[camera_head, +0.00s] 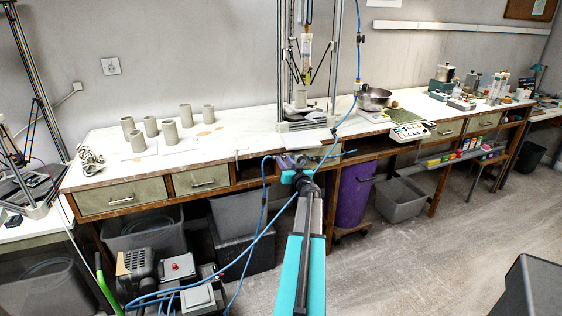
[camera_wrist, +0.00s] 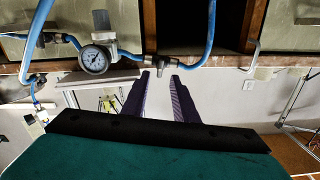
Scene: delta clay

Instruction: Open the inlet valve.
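The inlet valve looks to be the small metal fitting (camera_wrist: 160,63) on the blue air line in the wrist view, at the bench's front edge. In the head view my gripper (camera_head: 291,160) is at the bench's front edge and hides most of the fitting. The handle's position is unclear.
The blue hose (camera_head: 262,215) loops beside my arm down to the compressor (camera_head: 137,268) on the floor. The bench (camera_head: 240,139) carries several grey clay cylinders and a tall printer frame. A purple bin (camera_head: 354,195) stands underneath. The floor to the right is mostly open.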

